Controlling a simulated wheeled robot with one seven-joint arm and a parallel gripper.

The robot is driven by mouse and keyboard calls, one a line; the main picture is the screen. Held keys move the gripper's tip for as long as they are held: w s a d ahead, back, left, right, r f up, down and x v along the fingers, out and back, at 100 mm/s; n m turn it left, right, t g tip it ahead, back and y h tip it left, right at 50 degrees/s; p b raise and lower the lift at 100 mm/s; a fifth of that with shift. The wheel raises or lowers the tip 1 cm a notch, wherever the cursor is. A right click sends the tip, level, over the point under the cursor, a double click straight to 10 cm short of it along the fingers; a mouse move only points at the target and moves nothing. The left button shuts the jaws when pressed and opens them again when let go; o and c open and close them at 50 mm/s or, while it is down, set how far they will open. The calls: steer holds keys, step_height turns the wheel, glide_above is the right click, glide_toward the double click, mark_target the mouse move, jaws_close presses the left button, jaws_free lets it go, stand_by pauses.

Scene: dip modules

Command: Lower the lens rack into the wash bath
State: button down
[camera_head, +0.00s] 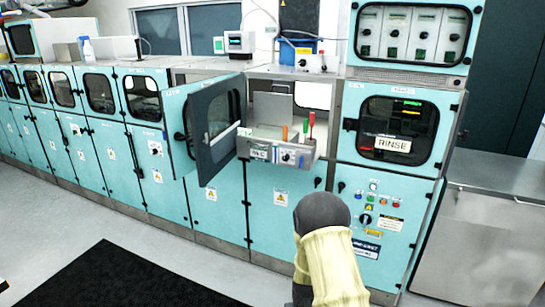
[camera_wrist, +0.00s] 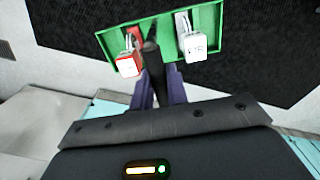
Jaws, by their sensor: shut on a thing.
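In the wrist view, my gripper (camera_wrist: 158,82) has its two purple fingers close together around a dark upright handle (camera_wrist: 150,52). The handle appears to belong to a green tray-like frame, apparently the lens rack (camera_wrist: 112,42), held over a black mat. A red-and-white tagged piece (camera_wrist: 129,65) and a white tagged piece (camera_wrist: 194,47) sit at the frame. In the head view, an open bay, apparently the wash bath (camera_head: 268,133), has a grey metal front with a small label I cannot read clearly. My gripper and the rack are not seen in the head view.
A teal door (camera_head: 203,135) with a window stands swung open left of the bay. A closed cabinet marked RINSE (camera_head: 393,144) is to the right. A black mat (camera_head: 110,280) lies on the floor.

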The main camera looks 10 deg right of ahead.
steer(key=s+f, duration=0.1)
steer(key=f, duration=0.4)
steer(key=s+f+b, duration=0.1)
steer(key=f, duration=0.5)
steer(key=s+f+b, duration=0.1)
steer(key=s+f, duration=0.1)
steer(key=f, duration=0.4)
steer(key=shift+f, duration=0.15)
steer(key=shift+w, duration=0.1)
